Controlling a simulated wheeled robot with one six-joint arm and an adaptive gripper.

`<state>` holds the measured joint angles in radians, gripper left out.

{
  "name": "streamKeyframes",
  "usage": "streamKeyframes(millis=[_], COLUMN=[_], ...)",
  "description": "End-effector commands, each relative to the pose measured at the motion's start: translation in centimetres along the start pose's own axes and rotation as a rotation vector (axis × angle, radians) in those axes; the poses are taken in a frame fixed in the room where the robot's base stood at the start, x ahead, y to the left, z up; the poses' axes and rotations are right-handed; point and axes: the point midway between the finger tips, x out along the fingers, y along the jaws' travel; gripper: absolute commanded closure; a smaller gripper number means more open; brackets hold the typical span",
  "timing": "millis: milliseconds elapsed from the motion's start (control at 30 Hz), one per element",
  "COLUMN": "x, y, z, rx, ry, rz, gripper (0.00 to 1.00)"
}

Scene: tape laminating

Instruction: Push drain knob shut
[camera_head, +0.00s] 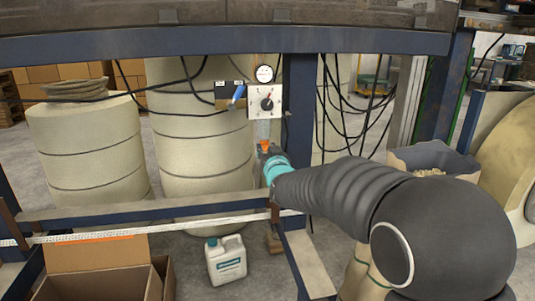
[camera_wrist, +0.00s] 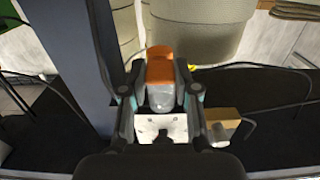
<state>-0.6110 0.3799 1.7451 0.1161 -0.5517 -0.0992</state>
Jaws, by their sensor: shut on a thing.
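The orange drain knob (camera_head: 264,147) sits at the lower end of a clear bowl (camera_head: 263,130) that hangs below a white panel. My gripper (camera_head: 271,158) reaches up to it from the lower right. In the wrist view the orange knob (camera_wrist: 160,66) and the clear bowl (camera_wrist: 162,97) lie between the two fingers of my gripper (camera_wrist: 160,80). The fingers are closed in on the knob from both sides. In the head view my wrist and fingers partly hide the knob's lower side.
A white panel (camera_head: 267,101) carries a gauge (camera_head: 265,74) and a dial. A blue-handled valve (camera_head: 238,93) is to its left. A dark blue post (camera_head: 299,115) stands close on the right. A white jug (camera_head: 226,261) and open cardboard box (camera_head: 92,275) are on the floor.

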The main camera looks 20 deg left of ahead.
Motion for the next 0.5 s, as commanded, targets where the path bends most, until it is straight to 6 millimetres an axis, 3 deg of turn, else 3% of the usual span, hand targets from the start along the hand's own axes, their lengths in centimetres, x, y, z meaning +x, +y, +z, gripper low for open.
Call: streamKeyframes(millis=[33,100,133,500], x=[0.04,0.04,0.04,-0.37], y=[-0.03,-0.03,-0.02,0.02], z=[-0.54,-0.56,-0.53,-0.37], rx=[0.0,0.0,0.0,0.001], ry=[0.01,0.01,0.01,0.006], rz=[0.0,0.0,0.0,0.0], gripper=[0.65,0.48,0.44,0.44])
